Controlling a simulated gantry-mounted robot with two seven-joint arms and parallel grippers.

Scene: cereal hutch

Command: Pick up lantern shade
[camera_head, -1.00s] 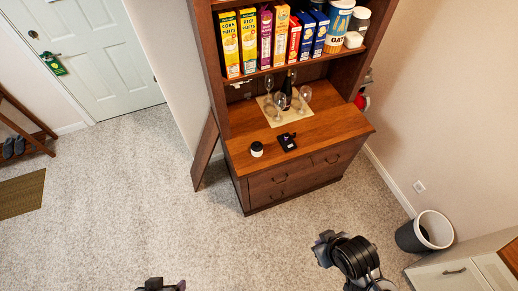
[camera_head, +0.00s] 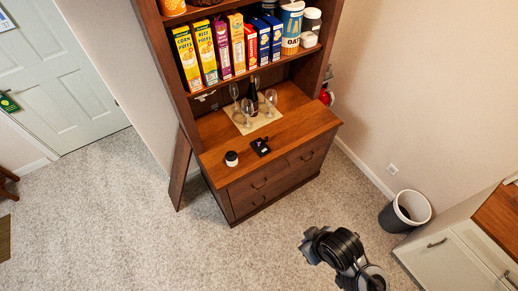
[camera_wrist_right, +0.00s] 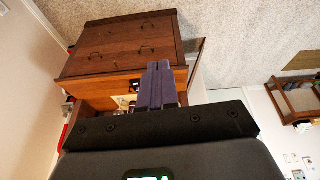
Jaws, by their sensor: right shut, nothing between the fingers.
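I cannot pick out a lantern shade for certain in either view. On the hutch counter (camera_head: 221,157) stand a small black-and-white jar (camera_head: 231,158) and, to its right, a small dark object (camera_head: 261,146) with a purplish part. My right gripper (camera_head: 305,243) is at the bottom of the head view, over the carpet in front of the hutch and apart from it. In the right wrist view its purple-grey fingers (camera_wrist_right: 157,85) are shut together and empty, with the hutch beyond them. My left gripper is not in view.
Wine glasses (camera_head: 270,97) and a dark bottle (camera_head: 253,92) stand on a pale mat (camera_head: 246,130) at the counter's back. Cereal boxes (camera_head: 206,52) fill the shelf above. A bin (camera_head: 405,212) and a white cabinet (camera_head: 455,262) are at right.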

